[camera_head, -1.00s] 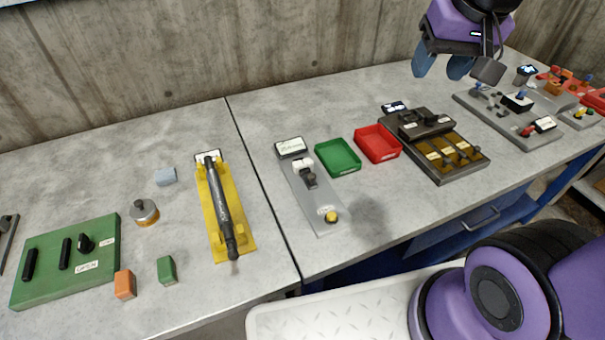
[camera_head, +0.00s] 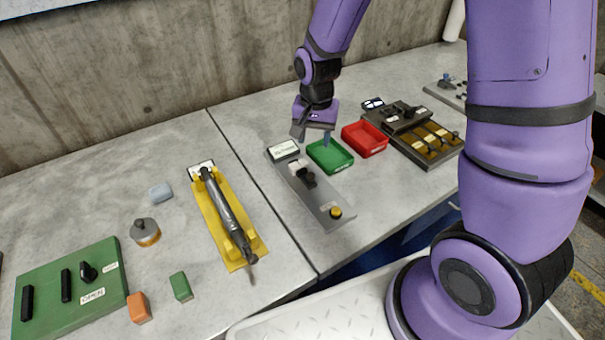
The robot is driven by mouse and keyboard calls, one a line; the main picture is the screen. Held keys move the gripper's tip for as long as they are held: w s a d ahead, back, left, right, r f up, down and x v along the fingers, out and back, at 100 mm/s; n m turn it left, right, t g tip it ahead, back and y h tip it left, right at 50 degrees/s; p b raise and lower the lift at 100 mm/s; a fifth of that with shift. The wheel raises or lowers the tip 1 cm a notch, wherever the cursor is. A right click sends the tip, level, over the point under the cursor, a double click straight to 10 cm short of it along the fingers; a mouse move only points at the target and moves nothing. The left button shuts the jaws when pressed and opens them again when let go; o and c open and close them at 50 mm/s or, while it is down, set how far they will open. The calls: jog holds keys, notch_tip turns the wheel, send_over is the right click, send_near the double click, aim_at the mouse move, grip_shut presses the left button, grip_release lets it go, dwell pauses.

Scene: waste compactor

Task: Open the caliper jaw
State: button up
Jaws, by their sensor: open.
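A long grey plate (camera_head: 316,208) lies near the middle of the bench and looks like the caliper fixture. It carries a white-faced box (camera_head: 284,149) at its far end, a pale and black slider-like part (camera_head: 303,172) in the middle and a yellow knob (camera_head: 335,212) at its near end. Its label is too small to read, and I cannot tell how wide the jaw stands. My gripper (camera_head: 312,136) is open and empty, its fingers pointing down above the bench, near the plate's far end and the green tray. It appears apart from the plate.
A green tray (camera_head: 312,154) and a red tray (camera_head: 348,138) stand just right of the plate. A dark fixture (camera_head: 402,149) is beyond them. A yellow fixture (camera_head: 229,250) holding a grey cylinder lies left. A green board (camera_head: 112,296) labelled "OPEN" and loose blocks are farther left.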

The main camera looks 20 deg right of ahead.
aim_at(311, 174)
jog(key=f, duration=1.2)
jog(key=shift+a+f, duration=0.1)
jog(key=shift+a, duration=0.2)
